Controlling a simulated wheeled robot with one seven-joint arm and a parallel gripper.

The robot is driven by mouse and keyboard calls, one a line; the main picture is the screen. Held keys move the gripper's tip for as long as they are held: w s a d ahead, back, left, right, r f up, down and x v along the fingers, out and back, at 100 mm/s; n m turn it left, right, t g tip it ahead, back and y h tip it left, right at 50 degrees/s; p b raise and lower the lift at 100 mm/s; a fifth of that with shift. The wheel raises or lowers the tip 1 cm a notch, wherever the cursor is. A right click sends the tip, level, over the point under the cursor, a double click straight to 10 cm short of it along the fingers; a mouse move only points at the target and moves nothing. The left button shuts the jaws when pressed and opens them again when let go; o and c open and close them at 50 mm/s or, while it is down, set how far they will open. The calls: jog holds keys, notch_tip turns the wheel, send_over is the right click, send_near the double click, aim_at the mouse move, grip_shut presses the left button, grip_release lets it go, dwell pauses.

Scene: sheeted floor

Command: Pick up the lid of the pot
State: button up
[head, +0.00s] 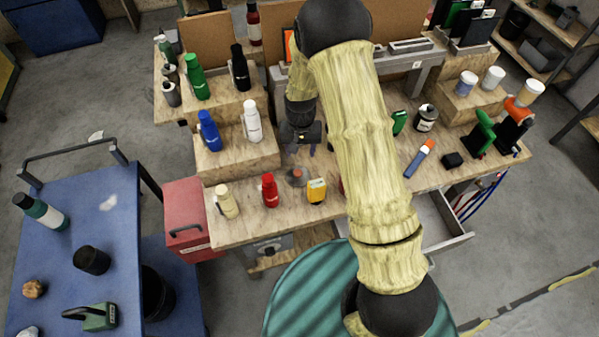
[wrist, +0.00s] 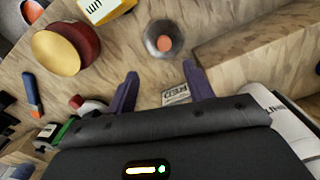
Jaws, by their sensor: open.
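A small grey round piece with an orange centre (wrist: 163,38), which looks like a lid with a knob, lies on the wooden bench. It also shows in the head view (head: 295,177). A dark red round body with a tan disc on top (wrist: 65,50) lies left of it; I cannot tell whether this is the pot. My gripper (wrist: 160,88) is open, with two purple fingers apart and nothing between them. The grey piece is beyond the fingertips, not touched. In the head view my gripper (head: 312,148) hangs above the bench, just behind the grey piece.
A yellow box-like device (head: 316,190), a red bottle (head: 269,190) and a cream bottle (head: 227,201) stand along the bench's front. Wooden steps with blue (head: 208,131) and white (head: 251,121) bottles rise at the left. An open drawer (head: 440,222) juts out below right.

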jog(key=p, duration=0.2)
send_over(298, 172)
jog(key=f, duration=0.5)
jog(key=shift+s, duration=0.2)
jog(key=shift+d+f, duration=0.2)
jog(key=shift+d, duration=0.05)
notch_tip(298, 172, down, 2)
jog(key=shift+w+a+f+p, duration=0.15)
jog(key=shift+f+p, duration=0.1)
jog(key=shift+p, duration=0.75)
jog(key=shift+w+a+f+p, duration=0.1)
jog(key=shift+f+p, duration=0.35)
jog(key=shift+f, duration=0.9)
jog(key=shift+c, duration=0.2)
jog(key=c, duration=1)
